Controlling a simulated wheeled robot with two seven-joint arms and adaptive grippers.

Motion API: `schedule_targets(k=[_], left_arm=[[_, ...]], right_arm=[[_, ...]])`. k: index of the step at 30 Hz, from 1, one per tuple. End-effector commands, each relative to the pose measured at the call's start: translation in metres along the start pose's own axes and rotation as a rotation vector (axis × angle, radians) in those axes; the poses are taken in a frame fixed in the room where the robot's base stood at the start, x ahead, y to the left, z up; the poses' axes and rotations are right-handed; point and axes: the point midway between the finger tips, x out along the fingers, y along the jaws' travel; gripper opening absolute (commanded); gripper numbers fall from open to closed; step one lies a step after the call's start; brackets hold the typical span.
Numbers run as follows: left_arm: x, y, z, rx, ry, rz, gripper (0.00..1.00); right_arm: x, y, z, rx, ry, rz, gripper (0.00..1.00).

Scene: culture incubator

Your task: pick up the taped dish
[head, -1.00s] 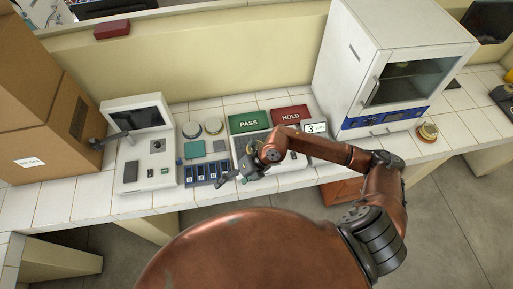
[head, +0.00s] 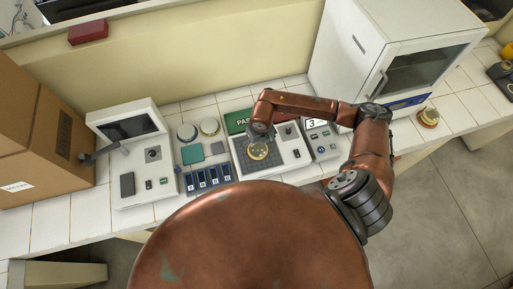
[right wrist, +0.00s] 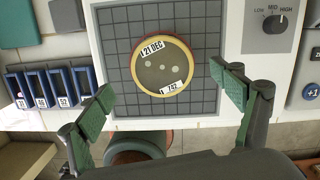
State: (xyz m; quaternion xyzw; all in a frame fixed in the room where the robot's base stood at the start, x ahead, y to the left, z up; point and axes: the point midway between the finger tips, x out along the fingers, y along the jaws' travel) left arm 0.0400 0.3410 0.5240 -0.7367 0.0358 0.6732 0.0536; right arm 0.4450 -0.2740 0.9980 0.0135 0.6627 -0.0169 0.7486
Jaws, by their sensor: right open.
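A round dish (right wrist: 161,65) with a yellow-orange rim and white labels reading "21 DEC" and "142" lies on a dark gridded plate (right wrist: 118,30) in the right wrist view. It also shows in the head view (head: 258,152), just below my right gripper (head: 258,138). In the right wrist view my right gripper (right wrist: 160,86) is open, its green-padded fingers apart on either side and nearer the camera than the dish. Nothing is between the pads. Another banded dish (head: 428,117) stands at the right by the incubator. My left gripper is out of view.
A dial panel (right wrist: 272,25) adjoins the plate at the right. The white incubator (head: 390,50) and a cardboard box (head: 40,140) flank the bench.

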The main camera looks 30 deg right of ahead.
Motion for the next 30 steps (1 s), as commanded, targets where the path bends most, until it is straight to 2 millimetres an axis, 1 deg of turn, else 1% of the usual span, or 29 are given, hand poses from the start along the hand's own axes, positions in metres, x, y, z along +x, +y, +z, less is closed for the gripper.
schedule_targets(k=[1,3,6,8,12,15,19,30], left_arm=[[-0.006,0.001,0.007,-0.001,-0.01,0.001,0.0],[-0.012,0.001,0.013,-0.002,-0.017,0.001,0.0],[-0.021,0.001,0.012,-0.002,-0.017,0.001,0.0],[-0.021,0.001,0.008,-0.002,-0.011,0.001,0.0],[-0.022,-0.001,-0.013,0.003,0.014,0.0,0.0],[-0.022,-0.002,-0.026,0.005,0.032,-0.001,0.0],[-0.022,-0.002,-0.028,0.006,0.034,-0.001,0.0],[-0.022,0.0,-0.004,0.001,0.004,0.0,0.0]], right_arm=[[0.004,-0.001,-0.002,0.003,0.003,0.001,0.86],[0.013,-0.001,-0.005,0.003,0.005,0.0,0.86],[0.027,-0.002,-0.006,0.002,0.003,0.001,0.86],[0.037,-0.001,-0.006,0.003,0.003,0.002,0.86],[0.048,-0.001,-0.005,-0.001,0.001,0.002,0.86],[0.049,-0.001,-0.005,-0.003,0.0,0.002,0.86],[0.049,0.0,-0.004,-0.004,0.0,0.002,0.85],[0.049,0.0,-0.004,-0.004,0.0,0.003,0.6]])
